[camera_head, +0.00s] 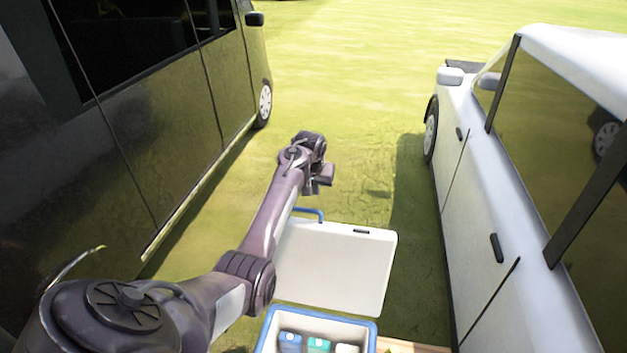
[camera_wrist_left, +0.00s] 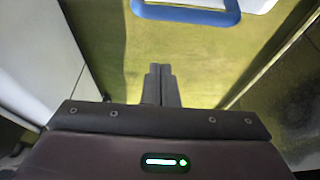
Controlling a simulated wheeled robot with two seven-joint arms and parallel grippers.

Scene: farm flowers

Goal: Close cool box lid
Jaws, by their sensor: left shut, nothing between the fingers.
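The cool box (camera_head: 374,334) stands at the bottom of the head view, cut off by the frame, with a blue rim. Its white lid (camera_head: 345,262) is open and tilted back away from the box. A blue handle (camera_head: 310,212) sticks out at the lid's far edge. My left gripper (camera_head: 322,184) is shut and empty, beyond the lid's far edge and close to the handle, with my arm covering the lid's left side. In the left wrist view the shut fingers (camera_wrist_left: 160,72) point at grass, and a blue handle (camera_wrist_left: 190,14) shows apart from them at the top. My right gripper is not in view.
Several items, including a blue one (camera_head: 290,341) and a green one (camera_head: 318,345), sit inside the box. A dark van (camera_head: 165,130) stands on the left and a white car (camera_head: 480,180) on the right. Grass between them is clear. A wooden edge (camera_head: 415,347) shows right of the box.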

